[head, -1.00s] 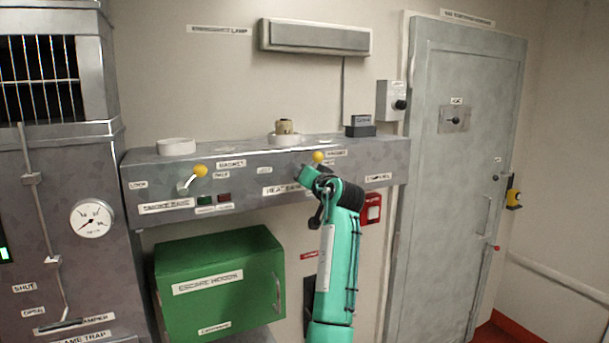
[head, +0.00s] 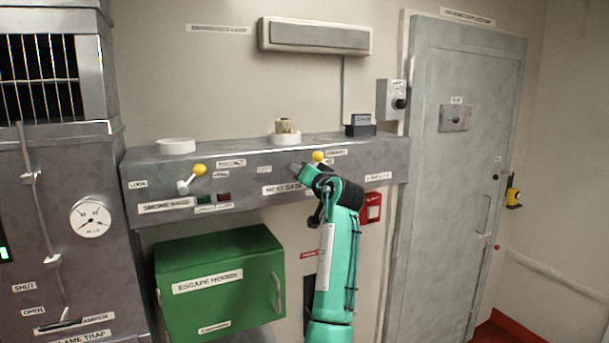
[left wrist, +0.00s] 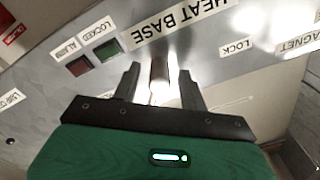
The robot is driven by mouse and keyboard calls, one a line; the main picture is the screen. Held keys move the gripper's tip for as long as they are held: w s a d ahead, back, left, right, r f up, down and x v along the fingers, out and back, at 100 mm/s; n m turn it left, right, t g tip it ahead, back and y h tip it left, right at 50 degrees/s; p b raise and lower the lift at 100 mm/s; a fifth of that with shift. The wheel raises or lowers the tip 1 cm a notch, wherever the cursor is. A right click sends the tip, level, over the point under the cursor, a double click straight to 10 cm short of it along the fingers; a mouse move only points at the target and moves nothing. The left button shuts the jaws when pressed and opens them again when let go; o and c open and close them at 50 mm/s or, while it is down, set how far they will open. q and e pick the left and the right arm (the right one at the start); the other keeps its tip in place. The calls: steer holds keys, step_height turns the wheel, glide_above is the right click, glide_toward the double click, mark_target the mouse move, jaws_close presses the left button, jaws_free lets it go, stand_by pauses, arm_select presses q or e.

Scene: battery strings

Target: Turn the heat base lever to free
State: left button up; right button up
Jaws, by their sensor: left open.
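The heat base lever shows its yellow knob (head: 318,156) just above my left gripper (head: 303,170) in the head view; the rest of it is hidden behind the gripper and wrist. In the left wrist view, my left gripper (left wrist: 160,82) is open, with one finger on each side of the bright lever shaft (left wrist: 159,72). I cannot tell whether either finger touches the shaft. The HEAT BASE label (left wrist: 180,22) is just beyond the fingertips, with a LOCK label (left wrist: 238,48) to the right. My right gripper is in neither view.
The smoke base lever (head: 193,177) with a yellow knob is on the same grey panel (head: 145,165), to the left. A green escape hoods box (head: 245,255) is below. A red call box (head: 371,207) is right of my arm. A grey door (head: 455,170) stands at the right.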

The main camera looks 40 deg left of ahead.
arm_select(q)
steer(key=b+v, duration=0.5)
steer(key=v, duration=0.8)
steer(key=shift+d+b, duration=0.4)
